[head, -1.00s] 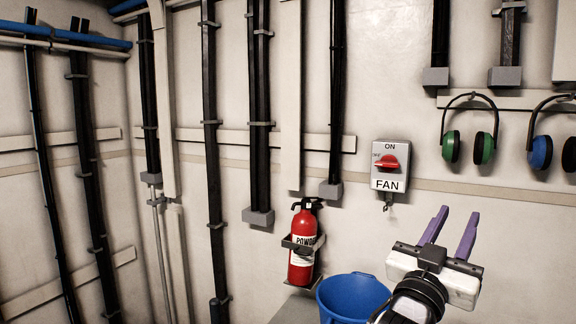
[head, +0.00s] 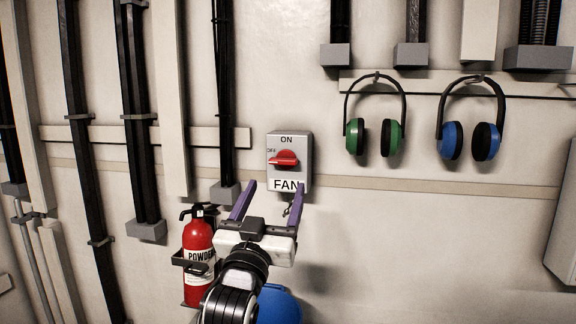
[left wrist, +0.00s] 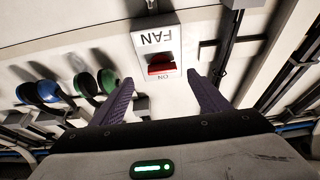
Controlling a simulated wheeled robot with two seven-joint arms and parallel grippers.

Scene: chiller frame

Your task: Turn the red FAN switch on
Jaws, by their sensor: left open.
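The red FAN switch (head: 285,159) is a rotary knob on a grey box (head: 301,150) on the wall, marked ON above and OFF at the left. Its handle lies roughly level, toward OFF. My left gripper (head: 271,186) is open and empty, with its purple fingers just below and in front of the box. One fingertip overlaps the lower edge of the FAN label in the head view. In the left wrist view the red knob (left wrist: 161,69) appears upside down between and beyond the open fingers (left wrist: 157,84). I cannot see contact. My right gripper is not in view.
A red fire extinguisher (head: 199,250) hangs at the lower left of the switch. A blue bucket (head: 282,306) is below, partly behind my arm. Green earmuffs (head: 387,138) and blue earmuffs (head: 451,139) hang at the right.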

